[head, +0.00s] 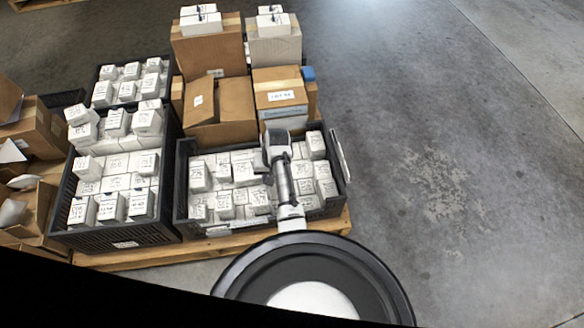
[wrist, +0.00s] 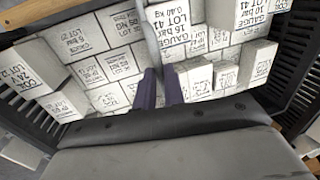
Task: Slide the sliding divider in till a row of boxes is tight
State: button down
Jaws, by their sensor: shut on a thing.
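White lettered boxes (head: 240,173) fill much of a black crate (head: 182,190) on the pallet. My gripper reaches down into this crate under my wrist, which hides it in the head view. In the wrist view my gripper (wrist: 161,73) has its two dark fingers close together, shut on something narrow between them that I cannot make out. White boxes (wrist: 105,65) lie left of the fingers, and more boxes (wrist: 225,60) lie right of them. Some boxes sit tilted on top of others. I cannot pick out the sliding divider clearly.
Another black crate (head: 120,237) with stacked white boxes stands to the left. Brown cartons (head: 225,105) stand behind, some topped with white boxes. A grey panel (head: 340,156) leans at the crate's right side. The wooden pallet (head: 140,258) lies beneath. Concrete floor (head: 440,110) is clear at right.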

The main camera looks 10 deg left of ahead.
jog(key=s+a+p, duration=0.1)
jog(key=s+a, duration=0.1)
jog(key=a, duration=0.5)
jog(key=shift+s+a, duration=0.15)
jog(key=shift+a, duration=0.1)
jog(key=shift+r, duration=0.1)
jog(key=c, duration=1.5)
grip_release()
jog(key=shift+d, duration=0.1)
jog(key=r, duration=0.4)
jog(key=d+r+p, duration=0.1)
jog(key=r, duration=0.4)
jog(key=d+r, duration=0.1)
jog(key=r, duration=0.3)
jog(key=shift+w+d+r+p, duration=0.25)
jog(key=shift+w+p, duration=0.1)
jog(key=shift+w, duration=0.05)
